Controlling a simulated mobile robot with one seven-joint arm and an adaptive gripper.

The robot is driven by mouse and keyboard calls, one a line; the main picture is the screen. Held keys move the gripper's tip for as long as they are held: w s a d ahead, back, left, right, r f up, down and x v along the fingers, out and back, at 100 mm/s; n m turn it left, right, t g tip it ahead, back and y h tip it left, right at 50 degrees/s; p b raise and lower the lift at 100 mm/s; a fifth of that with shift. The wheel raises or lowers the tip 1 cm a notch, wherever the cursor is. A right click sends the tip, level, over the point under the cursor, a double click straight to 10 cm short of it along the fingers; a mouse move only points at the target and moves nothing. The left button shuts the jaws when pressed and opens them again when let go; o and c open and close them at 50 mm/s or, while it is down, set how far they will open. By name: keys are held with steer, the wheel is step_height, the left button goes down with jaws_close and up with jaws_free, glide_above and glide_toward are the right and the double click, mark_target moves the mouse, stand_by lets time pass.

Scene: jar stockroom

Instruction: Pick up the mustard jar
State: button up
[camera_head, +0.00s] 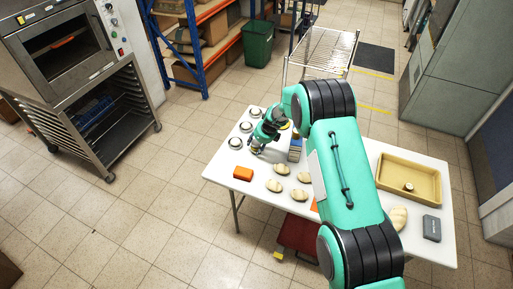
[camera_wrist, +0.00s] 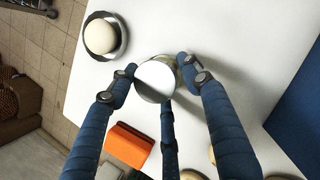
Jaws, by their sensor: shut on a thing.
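A jar with a pale, shiny round lid (camera_wrist: 154,82) stands between the fingers of my gripper (camera_wrist: 156,70) in the wrist view. A little yellowish side shows at its upper edge, so I take it to be the mustard jar. The blue fingers are closed around it, one on each side and another below. In the head view my gripper (camera_head: 256,146) is low over the left part of the white table, and the jar is mostly hidden by it. I cannot tell whether the jar touches the table.
Several round dark-rimmed dishes (camera_head: 235,143) are beside my gripper. An orange block (camera_head: 243,173) and several pale, striped lumps (camera_head: 275,186) lie nearer. A blue box (camera_head: 295,150) stands to the right. A yellow tray (camera_head: 409,164) and dark grey box (camera_head: 431,228) are farther right.

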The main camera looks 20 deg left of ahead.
step_height(320, 180, up, 2)
steer(key=shift+w+r, duration=0.1)
steer(key=shift+r, duration=0.15)
steer(key=s+d, duration=0.3)
steer(key=s, duration=0.1)
steer(key=s+d+r, duration=0.1)
steer(key=s+d, duration=0.2)
steer(key=s, duration=0.1)
steer(key=s+d, duration=0.3)
steer(key=s, duration=0.2)
steer(key=shift+d+r, duration=0.15)
steer(key=shift+s, duration=0.1)
stand_by(0.3)
